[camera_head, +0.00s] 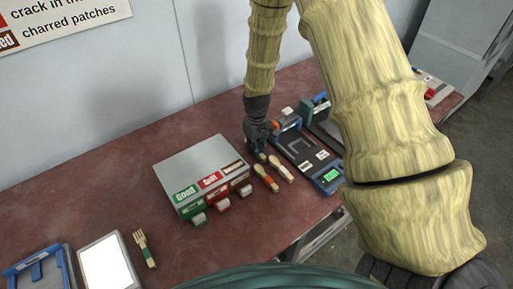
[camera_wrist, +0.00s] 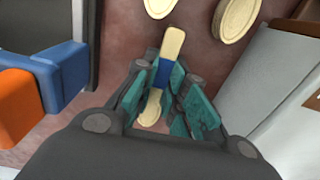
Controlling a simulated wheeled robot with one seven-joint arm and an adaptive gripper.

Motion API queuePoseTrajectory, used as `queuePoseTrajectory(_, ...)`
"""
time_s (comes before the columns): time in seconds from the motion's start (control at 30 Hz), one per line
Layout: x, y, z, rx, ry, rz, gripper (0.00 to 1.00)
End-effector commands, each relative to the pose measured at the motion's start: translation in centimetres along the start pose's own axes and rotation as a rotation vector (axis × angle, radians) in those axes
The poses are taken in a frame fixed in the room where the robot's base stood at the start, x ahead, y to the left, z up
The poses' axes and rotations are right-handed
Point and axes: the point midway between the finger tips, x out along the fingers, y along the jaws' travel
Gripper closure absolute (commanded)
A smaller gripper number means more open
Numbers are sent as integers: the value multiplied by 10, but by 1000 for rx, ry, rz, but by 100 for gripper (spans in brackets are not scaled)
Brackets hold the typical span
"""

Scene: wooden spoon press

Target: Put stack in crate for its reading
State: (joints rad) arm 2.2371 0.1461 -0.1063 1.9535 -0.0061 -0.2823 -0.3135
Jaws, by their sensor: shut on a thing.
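My gripper (camera_head: 258,148) is low over the table, just left of the blue-framed device. In the wrist view its teal fingers (camera_wrist: 163,80) are shut on a pale wooden stack (camera_wrist: 172,42) with a blue band. The band lies between the fingers. The head view barely shows this held stack. The device (camera_head: 298,150) has a black bed and a lit green display (camera_head: 331,176), whose figures are too small to read. The sorting unit (camera_head: 200,163) has a green label reading Good (camera_head: 186,192), a red label (camera_head: 210,180) and a brown label (camera_head: 233,168).
An orange-banded stack (camera_head: 267,179) and a second banded stack (camera_head: 281,168) lie between the unit and the device. A wooden fork (camera_head: 144,247), a white-screened tablet (camera_head: 107,265) and a blue frame (camera_head: 35,265) are at front left. The table left of the unit is clear.

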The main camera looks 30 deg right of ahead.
Motion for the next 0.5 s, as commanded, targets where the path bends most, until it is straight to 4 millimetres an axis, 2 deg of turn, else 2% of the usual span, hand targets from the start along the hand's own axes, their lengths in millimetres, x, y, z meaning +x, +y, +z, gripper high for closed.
queuePoseTrajectory(0.03, 2, 0, 0, 0, 0, 0, 100)
queuePoseTrajectory(0.07, 2, 0, 0, 0, 0, 0, 85)
queuePoseTrajectory(0.17, 1, 0, 0, 1, 0, 0, 67)
queuePoseTrajectory(0.5, 0, 0, 0, 0, 0, 0, 65)
